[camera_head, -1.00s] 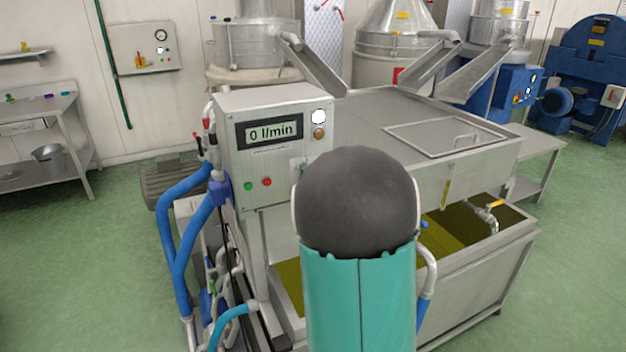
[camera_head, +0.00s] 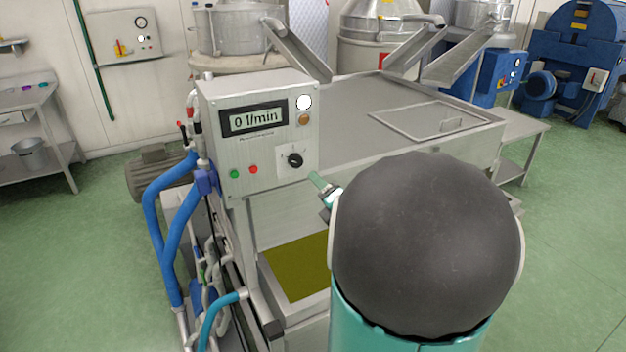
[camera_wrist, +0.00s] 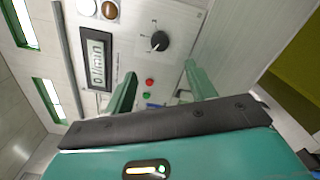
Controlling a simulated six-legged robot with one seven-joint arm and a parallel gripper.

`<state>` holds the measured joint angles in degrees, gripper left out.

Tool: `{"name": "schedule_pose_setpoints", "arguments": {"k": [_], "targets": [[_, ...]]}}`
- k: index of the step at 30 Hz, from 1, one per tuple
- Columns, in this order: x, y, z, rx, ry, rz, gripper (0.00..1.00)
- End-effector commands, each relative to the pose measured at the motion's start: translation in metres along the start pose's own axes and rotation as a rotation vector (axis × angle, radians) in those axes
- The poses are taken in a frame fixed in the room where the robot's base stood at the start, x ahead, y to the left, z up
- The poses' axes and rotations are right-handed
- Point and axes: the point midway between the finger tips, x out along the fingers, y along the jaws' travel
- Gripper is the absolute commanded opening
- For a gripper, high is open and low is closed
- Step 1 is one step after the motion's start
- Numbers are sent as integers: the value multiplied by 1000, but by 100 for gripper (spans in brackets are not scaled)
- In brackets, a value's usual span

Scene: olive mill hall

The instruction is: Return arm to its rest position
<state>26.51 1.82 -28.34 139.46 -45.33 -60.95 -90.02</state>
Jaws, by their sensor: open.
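My arm, teal with a dark grey rounded joint, fills the lower right of the head view and hides part of the machine behind it. Part of my gripper (camera_head: 322,188) shows just left of the dark joint, close to the control box. In the wrist view my gripper (camera_wrist: 160,85) is open, its two green fingers apart with nothing between them. The control box (camera_head: 225,150) faces the gripper, with a black knob (camera_head: 295,160), a green and a red button, and a display reading 0 l/min. The knob also shows in the wrist view (camera_wrist: 159,41), apart from the fingers.
A steel machine (camera_head: 370,120) with a flat lid stands behind the box. A basin of olive-coloured liquid (camera_head: 300,268) lies below. Blue hoses (camera_head: 172,225) run down the left side. Green floor (camera_head: 80,270) is open at left and right.

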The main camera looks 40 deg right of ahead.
Motion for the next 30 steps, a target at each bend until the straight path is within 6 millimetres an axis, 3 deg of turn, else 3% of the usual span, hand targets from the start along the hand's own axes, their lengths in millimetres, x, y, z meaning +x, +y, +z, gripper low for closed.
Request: {"name": "schedule_pose_setpoints", "arguments": {"k": [5,23,26,30], "targets": [[-11,0,0,0,0,1,56],[-9,2,-2,19,-1,-8,56],[-5,9,-8,96,-7,-40,56],[2,27,-26,327,-27,-142,56]]}}
